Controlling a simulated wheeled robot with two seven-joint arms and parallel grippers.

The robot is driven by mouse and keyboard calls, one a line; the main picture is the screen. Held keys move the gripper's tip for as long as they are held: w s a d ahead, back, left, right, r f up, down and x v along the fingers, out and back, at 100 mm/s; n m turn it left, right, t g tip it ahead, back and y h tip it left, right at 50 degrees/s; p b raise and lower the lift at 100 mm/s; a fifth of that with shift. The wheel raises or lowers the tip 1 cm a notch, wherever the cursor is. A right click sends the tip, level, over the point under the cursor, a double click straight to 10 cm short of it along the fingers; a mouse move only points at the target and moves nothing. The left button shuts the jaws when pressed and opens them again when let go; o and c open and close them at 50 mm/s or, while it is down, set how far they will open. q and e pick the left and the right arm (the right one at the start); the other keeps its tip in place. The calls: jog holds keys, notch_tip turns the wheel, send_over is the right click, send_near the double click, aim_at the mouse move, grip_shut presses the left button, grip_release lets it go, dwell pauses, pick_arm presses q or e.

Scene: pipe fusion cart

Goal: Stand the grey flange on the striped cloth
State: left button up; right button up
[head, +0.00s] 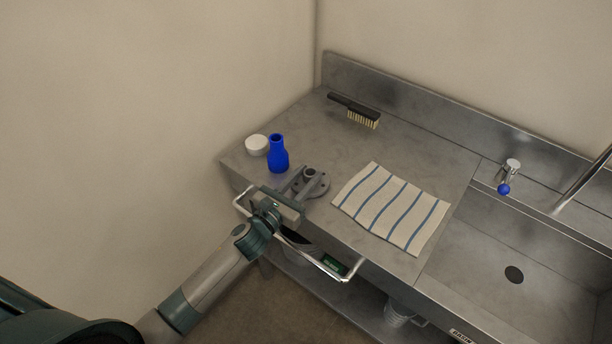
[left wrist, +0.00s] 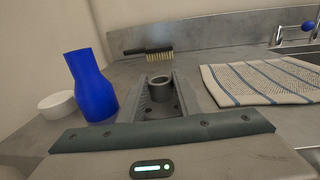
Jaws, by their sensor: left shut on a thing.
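The grey flange (head: 322,187) is a round disc with bolt holes and a short raised neck. It is at the front of the steel worktop, left of the striped cloth (head: 392,208). My left gripper (head: 302,180) is shut on the flange, with its fingers around the neck. In the left wrist view the flange (left wrist: 161,88) shows between the two fingers. I cannot tell whether its disc touches the worktop. The cloth, cream with blue stripes, lies flat and bare; it also shows in the left wrist view (left wrist: 262,82). My right gripper is not in view.
A blue bottle-shaped reducer (head: 278,155) and a white round cap (head: 257,145) stand left of the flange. A black brush (head: 356,110) lies at the back. The sink (head: 500,290) with a blue-knobbed tap (head: 505,187) is to the right. A rail (head: 320,264) runs along the front edge.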

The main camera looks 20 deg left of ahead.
pick_arm(q)
jog(key=shift+f, duration=0.15)
jog(key=o, duration=1.2)
jog(key=shift+c, duration=0.2)
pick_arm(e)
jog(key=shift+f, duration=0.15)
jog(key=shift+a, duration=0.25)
pick_arm(q)
jog(key=shift+s+f+b, duration=0.2)
jog(key=shift+b, duration=0.15)
jog(key=b+v, duration=0.5)
jog(key=v, duration=1.2)
jog(key=shift+r+b, duration=0.35)
jog(key=shift+r, duration=0.15)
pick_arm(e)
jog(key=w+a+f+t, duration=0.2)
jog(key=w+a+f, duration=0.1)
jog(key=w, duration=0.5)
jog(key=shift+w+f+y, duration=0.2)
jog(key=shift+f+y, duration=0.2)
